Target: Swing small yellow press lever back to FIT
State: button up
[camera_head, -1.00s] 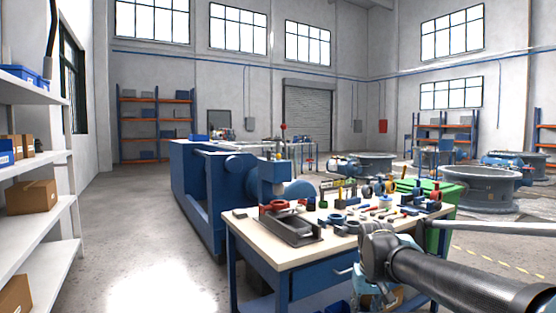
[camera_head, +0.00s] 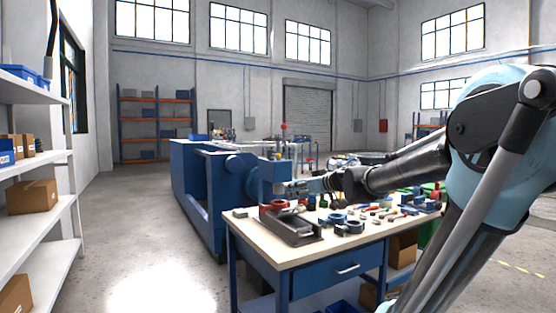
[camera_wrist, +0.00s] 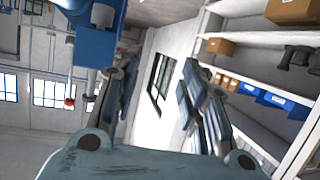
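A blue press-like machine (camera_head: 268,176) stands behind the workbench in the head view. A blue body, probably part of it, shows at the upper left of the wrist view (camera_wrist: 95,45). A red ball knob (camera_head: 284,127) stands above it, and a red knob also shows in the wrist view (camera_wrist: 70,102). I cannot make out the small yellow lever for certain. My gripper (camera_head: 284,188) reaches left in front of the machine, above the bench. In the wrist view its two fingers (camera_wrist: 155,95) are spread with nothing between them; the left finger is close beside the blue body.
The workbench (camera_head: 262,242) carries a dark fixture (camera_head: 300,231) with a red part, blue rings and several small tools. A white shelf (camera_head: 40,166) with boxes stands at the left. The floor between shelf and bench is clear.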

aim_at(280, 156)
jog(key=w+r+t, duration=0.4)
jog(key=w+r, duration=0.5)
jog(key=w, duration=0.2)
jog(key=x, duration=1.7)
jog(key=shift+w+d+r, duration=0.1)
jog(key=shift+w+r, duration=0.2)
jog(key=shift+r, duration=0.05)
grip_shut()
